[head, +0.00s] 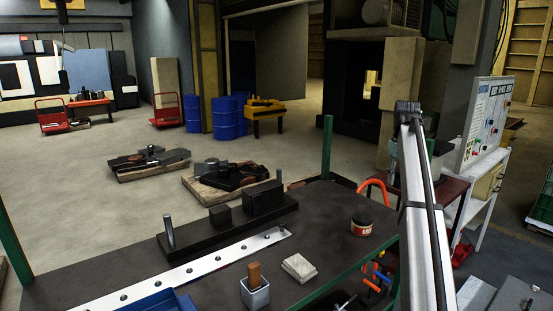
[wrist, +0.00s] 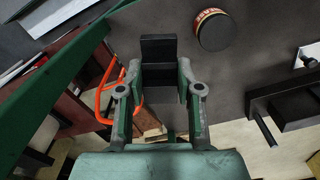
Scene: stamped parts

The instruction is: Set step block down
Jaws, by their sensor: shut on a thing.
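The black step block (wrist: 159,62) shows in the wrist view between the two fingers of my gripper (wrist: 160,88). My gripper is shut on it, one finger at each side, and its stepped faces point away from the palm. The dark table top (wrist: 228,82) lies below and around it; whether the block touches the table I cannot tell.
A red-labelled can (head: 361,223) stands near the block, also in the wrist view (wrist: 212,30). A black fixture (head: 226,228) with blocks and pins lies along the table. An orange hook (head: 374,186) and a green post (head: 327,147) are at the edge. A pale pad (head: 298,267) lies nearer.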

